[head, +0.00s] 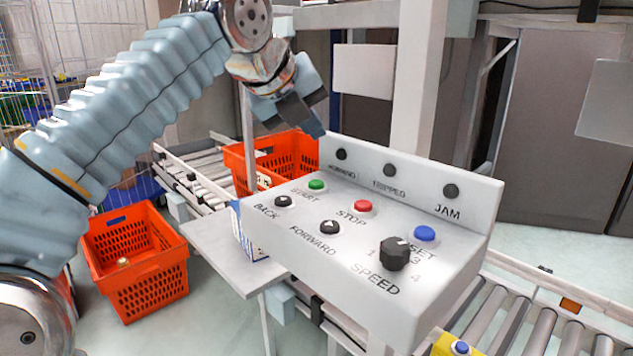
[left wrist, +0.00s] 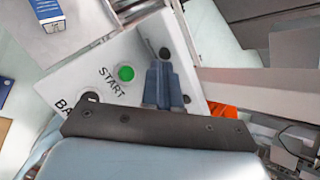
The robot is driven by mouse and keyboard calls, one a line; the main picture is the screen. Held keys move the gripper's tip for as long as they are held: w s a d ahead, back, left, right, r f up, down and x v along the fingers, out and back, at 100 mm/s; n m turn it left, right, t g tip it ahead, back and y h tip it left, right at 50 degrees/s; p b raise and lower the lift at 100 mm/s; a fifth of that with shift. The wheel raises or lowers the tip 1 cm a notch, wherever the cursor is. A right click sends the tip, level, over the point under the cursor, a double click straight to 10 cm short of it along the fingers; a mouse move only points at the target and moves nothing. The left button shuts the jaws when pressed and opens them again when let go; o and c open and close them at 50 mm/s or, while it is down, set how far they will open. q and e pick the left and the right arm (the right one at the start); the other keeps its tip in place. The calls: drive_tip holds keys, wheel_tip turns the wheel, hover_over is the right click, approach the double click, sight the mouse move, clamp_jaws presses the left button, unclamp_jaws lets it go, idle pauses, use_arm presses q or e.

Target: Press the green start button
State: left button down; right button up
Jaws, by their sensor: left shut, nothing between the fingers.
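The green start button (head: 317,185) sits at the upper left of the pale control box (head: 370,225), above the word START. It also shows in the left wrist view (left wrist: 126,73), left of my fingers. My left gripper (head: 316,130) is shut and empty. In the head view it appears above the box's back left corner, pointing down. In the left wrist view its closed fingertips (left wrist: 161,66) appear over the panel beside the button, apart from it in the picture. The exact height above the panel is hard to tell. My right gripper is not in view.
The panel also has a red STOP button (head: 362,207), a blue button (head: 425,233), black BACK and FORWARD buttons, a black speed knob (head: 395,254) and dark lamps on its raised back. Orange totes stand on the floor (head: 135,262) and on the conveyor behind (head: 238,165).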

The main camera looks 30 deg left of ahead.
use_arm(q)
drive_tip(key=b, duration=0.1)
hover_over(311, 185)
wheel_tip(311, 185, down, 4)
drive_tip(key=shift+f, duration=0.15)
drive_tip(key=shift+f+b, duration=0.7)
drive_tip(key=shift+b, duration=0.1)
idle(1.3)
drive_tip(key=shift+f+b, duration=0.3)
drive_tip(key=shift+f, duration=0.1)
